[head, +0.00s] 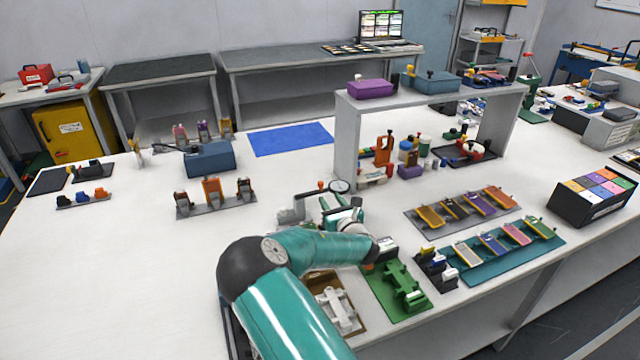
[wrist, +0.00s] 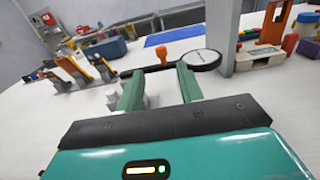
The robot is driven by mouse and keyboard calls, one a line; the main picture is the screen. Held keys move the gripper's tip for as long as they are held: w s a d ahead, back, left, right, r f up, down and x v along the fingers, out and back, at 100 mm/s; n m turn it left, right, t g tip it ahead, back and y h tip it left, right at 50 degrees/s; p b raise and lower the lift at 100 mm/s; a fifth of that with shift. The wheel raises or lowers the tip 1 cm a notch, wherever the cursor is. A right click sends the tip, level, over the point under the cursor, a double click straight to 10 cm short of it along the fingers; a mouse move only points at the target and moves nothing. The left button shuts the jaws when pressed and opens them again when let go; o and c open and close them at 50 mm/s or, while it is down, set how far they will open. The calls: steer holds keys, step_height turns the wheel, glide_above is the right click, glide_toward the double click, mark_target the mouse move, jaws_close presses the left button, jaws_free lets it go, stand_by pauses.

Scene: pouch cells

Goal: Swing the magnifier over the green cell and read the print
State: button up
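The magnifier (wrist: 207,60) is a round, dark-rimmed lens on a dark bar with an orange knob (wrist: 161,52). In the head view the magnifier lens (head: 339,186) stands just beyond my gripper (head: 341,204). In the wrist view my gripper (wrist: 160,70) is open, its two green fingers apart. The knob shows above the gap between the tips and the lens just right of the right finger. I cannot tell whether a finger touches the bar. I cannot pick out a green cell with certainty; several coloured cells lie on a teal tray (head: 478,281) and a grey tray (head: 412,219). No print is readable.
A grey shelf frame (head: 346,150) stands close behind the magnifier. A green fixture (head: 403,287) and a brown tray (head: 318,283) lie near the front edge beside my arm. A rack of upright clamps (head: 213,198) stands left. The table's left front is clear.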

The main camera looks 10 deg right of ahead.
mark_target(322, 185)
steer(key=x, duration=0.9)
steer(key=shift+w+d, duration=0.1)
steer(key=shift+w, duration=0.2)
jaws_close()
